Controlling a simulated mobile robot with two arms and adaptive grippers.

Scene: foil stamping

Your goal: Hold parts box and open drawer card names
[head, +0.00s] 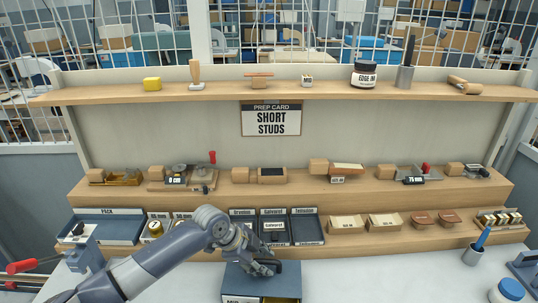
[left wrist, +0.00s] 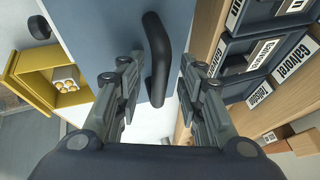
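The card (head: 270,118) on the back panel reads "PREP CARD SHORT STUDS". The blue-grey parts box (head: 281,283) stands on the table at the bottom centre, its label cut off by the frame edge. My left gripper (head: 262,270) is above it. In the left wrist view the box (left wrist: 100,30) carries a curved black handle (left wrist: 160,60). The open fingers of my left gripper (left wrist: 158,95) stand on both sides of it, with gaps. My right gripper is out of view.
Blue trays (head: 277,239) stand on the step behind the box. Cartons (head: 345,224) and leather pieces lie right of them.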

